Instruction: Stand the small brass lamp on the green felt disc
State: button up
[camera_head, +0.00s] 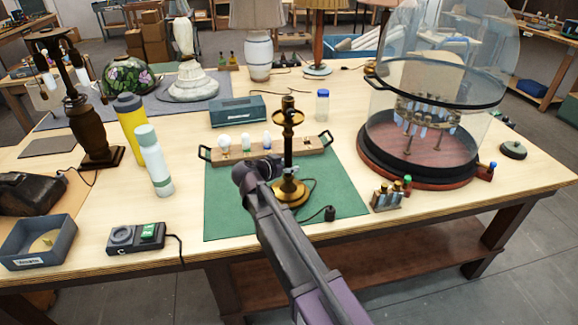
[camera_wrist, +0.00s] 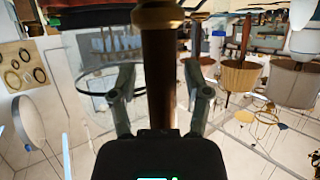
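The small brass lamp (camera_head: 289,150) stands upright on the rectangular green mat (camera_head: 233,217), with a round brass base, a dark stem and no shade. My gripper (camera_head: 284,174) is at the lower part of its stem. In the wrist view the stem (camera_wrist: 159,75) passes between the two fingers of my gripper (camera_wrist: 161,85), with gaps seeming to show on both sides. I see no clear green felt disc. A small dark grey-green round piece (camera_head: 513,149) with a knob lies at the table's right; I cannot tell whether it is felt.
A wooden bulb rack (camera_head: 238,150) stands behind the lamp, and a glass dome on a round base (camera_head: 418,170) to its right. A dark cord with a plug (camera_head: 328,214) lies on the mat. Bottles (camera_head: 152,162) stand left.

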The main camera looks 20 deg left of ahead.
jog(key=shift+r, duration=0.1)
dwell(0.4)
jog(key=p+v, duration=0.4)
jog(key=v, duration=0.8)
jog(key=shift+p, duration=0.4)
dwell(0.4)
jog(key=w+d+f+g, duration=0.1)
jog(key=d+f+g, duration=0.2)
jog(key=d, duration=0.6)
jog(key=w+d+f+n+g, duration=0.1)
jog(key=d+f+g, duration=0.1)
jog(key=d, duration=0.8)
jog(key=w+d+f+g, duration=0.1)
jog(key=d+f+g, duration=0.2)
jog(key=d, duration=0.6)
jog(key=s+d+f+n+g+y, duration=0.1)
jog(key=s+d, duration=0.3)
jog(key=d, duration=0.6)
jog(key=s+d+f+n+g+y, duration=0.2)
jog(key=s+d+g+y, duration=0.1)
jog(key=d, duration=0.7)
jog(key=s+y, duration=0.1)
jog(key=s, duration=0.1)
jog(key=shift+s+f+g, duration=0.25)
jog(key=shift+s+g, duration=0.05)
